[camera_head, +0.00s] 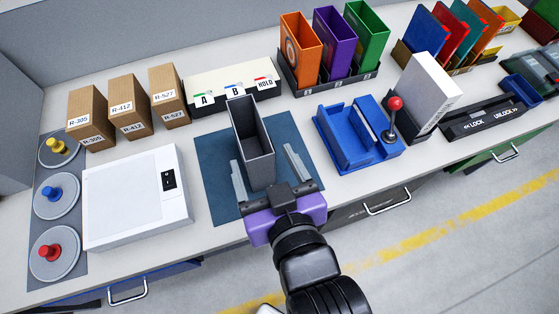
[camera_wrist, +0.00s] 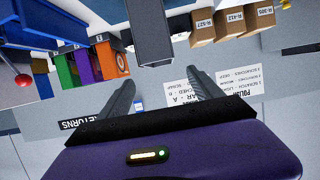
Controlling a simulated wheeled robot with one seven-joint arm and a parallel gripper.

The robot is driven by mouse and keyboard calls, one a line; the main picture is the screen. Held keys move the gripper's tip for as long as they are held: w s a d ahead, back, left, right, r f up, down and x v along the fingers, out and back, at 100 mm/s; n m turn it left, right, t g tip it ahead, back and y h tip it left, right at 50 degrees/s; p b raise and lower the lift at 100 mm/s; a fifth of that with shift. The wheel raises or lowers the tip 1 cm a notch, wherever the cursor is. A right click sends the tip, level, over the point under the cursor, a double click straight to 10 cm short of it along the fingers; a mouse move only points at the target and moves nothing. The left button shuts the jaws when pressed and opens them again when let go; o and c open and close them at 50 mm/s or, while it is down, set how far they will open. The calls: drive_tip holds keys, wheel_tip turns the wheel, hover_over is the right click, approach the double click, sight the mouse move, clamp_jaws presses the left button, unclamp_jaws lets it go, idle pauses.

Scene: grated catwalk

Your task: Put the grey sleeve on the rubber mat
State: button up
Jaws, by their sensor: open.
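The grey sleeve (camera_head: 259,158) is a tall, narrow, open-topped dark grey box. It appears to stand upright on the blue-grey rubber mat (camera_head: 215,180) in the middle of the bench. My gripper (camera_head: 266,172) is open, with one finger to the left and one to the right of the sleeve's lower part in the head view. Gaps show between fingers and sleeve. In the wrist view the sleeve (camera_wrist: 152,38) shows at top centre, beyond the open fingertips and clear of them. The sleeve's base contact is not clearly visible.
A white scale-like box (camera_head: 125,200) is left of the mat, and a blue tray-like fixture (camera_head: 345,150) is right. Behind stand brown boxes (camera_head: 127,103), a labelled A/B/HOLD rack (camera_head: 225,95) and coloured holders (camera_head: 335,45). A red-knobbed lever (camera_head: 394,104) rises at right.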

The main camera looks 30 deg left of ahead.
drive_tip(key=shift+d, duration=0.15)
drive_tip(key=s+d+f+m+t+h, duration=0.2)
drive_tip(key=d+f+m+h, duration=0.15)
drive_tip(key=d, duration=0.75)
drive_tip(key=s+d+f+m+t+h, duration=0.1)
drive_tip(key=d+f+m+t+h, duration=0.2)
drive_tip(key=d, duration=0.8)
drive_tip(key=s+d+r+m+h, duration=0.1)
drive_tip(key=s+d+m+h, duration=0.2)
drive_tip(key=s+d, duration=0.9)
drive_tip(key=shift+s+t+h, duration=0.3)
drive_tip(key=shift+t+h, duration=0.1)
drive_tip(key=shift+h, duration=0.25)
